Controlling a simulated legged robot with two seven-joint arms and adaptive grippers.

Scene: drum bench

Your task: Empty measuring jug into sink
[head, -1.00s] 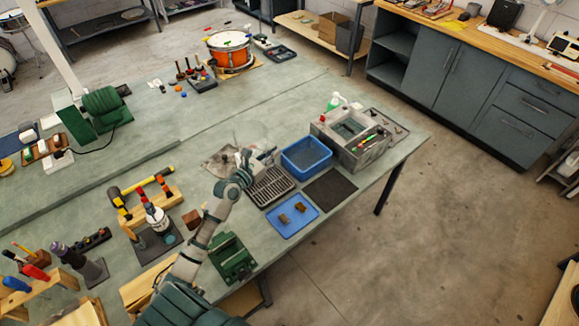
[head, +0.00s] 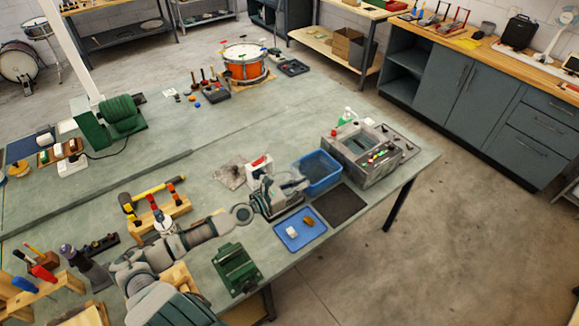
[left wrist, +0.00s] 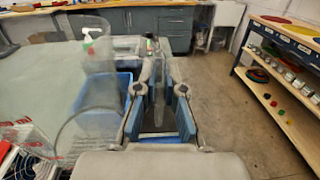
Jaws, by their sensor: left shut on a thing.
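My left gripper (head: 290,185) is shut on the clear measuring jug (left wrist: 97,85), above the front left side of the blue tub (head: 322,172). In the left wrist view the see-through jug stands out to the left of the fingers (left wrist: 158,105); whether it holds liquid cannot be told. The jug is hard to make out in the head view. The grey sink (head: 362,152) stands at the bench's right end, beyond the blue tub and apart from the gripper. My right gripper is in neither view.
A dark mat (head: 335,204) and blue tray (head: 300,230) lie in front of the tub. A red-and-white item (head: 258,166) is left of the gripper. The floor to the right is open.

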